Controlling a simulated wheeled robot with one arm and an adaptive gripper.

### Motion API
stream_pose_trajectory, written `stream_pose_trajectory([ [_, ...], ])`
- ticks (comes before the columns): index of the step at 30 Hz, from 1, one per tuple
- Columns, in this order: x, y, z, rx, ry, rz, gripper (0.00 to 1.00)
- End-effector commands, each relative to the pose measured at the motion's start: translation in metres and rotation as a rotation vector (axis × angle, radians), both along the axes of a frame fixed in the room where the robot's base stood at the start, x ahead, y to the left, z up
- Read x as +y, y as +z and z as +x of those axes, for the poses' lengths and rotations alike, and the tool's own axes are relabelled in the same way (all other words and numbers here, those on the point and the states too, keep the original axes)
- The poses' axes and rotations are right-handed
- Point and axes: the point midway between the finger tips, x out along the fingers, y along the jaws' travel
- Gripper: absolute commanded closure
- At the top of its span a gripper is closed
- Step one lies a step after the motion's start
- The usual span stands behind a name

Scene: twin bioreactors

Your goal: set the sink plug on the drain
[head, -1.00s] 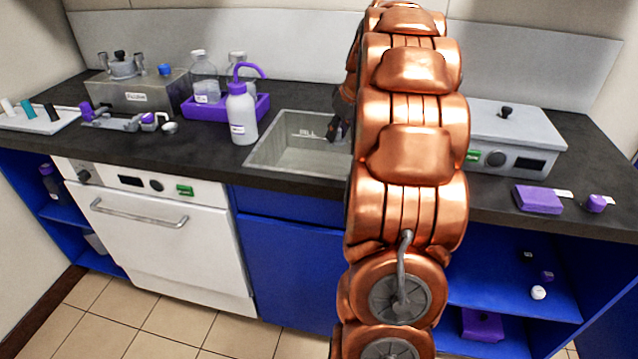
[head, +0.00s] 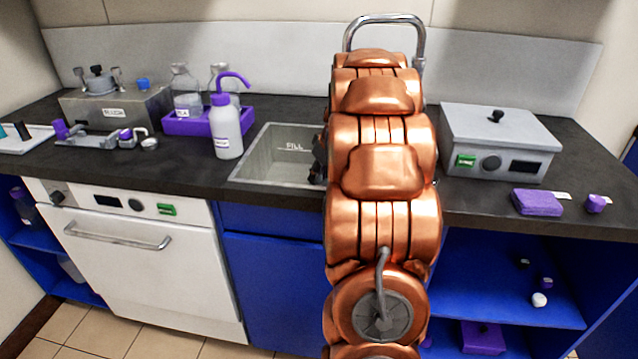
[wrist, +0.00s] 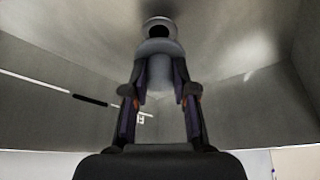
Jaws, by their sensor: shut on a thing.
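In the wrist view my gripper (wrist: 159,76) is shut on a grey rounded piece, the sink plug (wrist: 158,49), held between the fingertips. Just beyond it is a pale ring with a dark centre, which looks like the drain (wrist: 149,22). The plug overlaps the lower part of this ring, and I cannot tell whether they touch. The sink (head: 258,170) is in the middle of the counter in the head view, with a FILL mark on its back wall. My arm hides the sink's right side, the plug and the drain there.
A steel faucet (head: 386,18) rises behind my arm. A purple-capped wash bottle (head: 226,132) stands close to the sink's left rim, near a purple tray (head: 180,126) with bottles. A grey lidded box (head: 497,142) stands to the right. The sink walls surround my gripper.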

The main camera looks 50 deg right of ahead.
Motion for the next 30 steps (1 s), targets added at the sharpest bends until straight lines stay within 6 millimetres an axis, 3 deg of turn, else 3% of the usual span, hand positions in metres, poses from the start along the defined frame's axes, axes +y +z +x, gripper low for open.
stream_pose_trajectory([
  [6,0.000,-0.028,0.000,0.001,-0.002,0.001,1.00],
  [18,0.000,-0.033,0.000,0.000,0.000,0.000,1.00],
  [19,0.000,-0.032,0.000,0.000,-0.001,0.000,0.71],
  [26,0.000,-0.032,0.000,0.000,-0.001,0.000,0.48],
  [30,0.000,-0.031,0.000,0.000,-0.001,0.000,0.48],
])
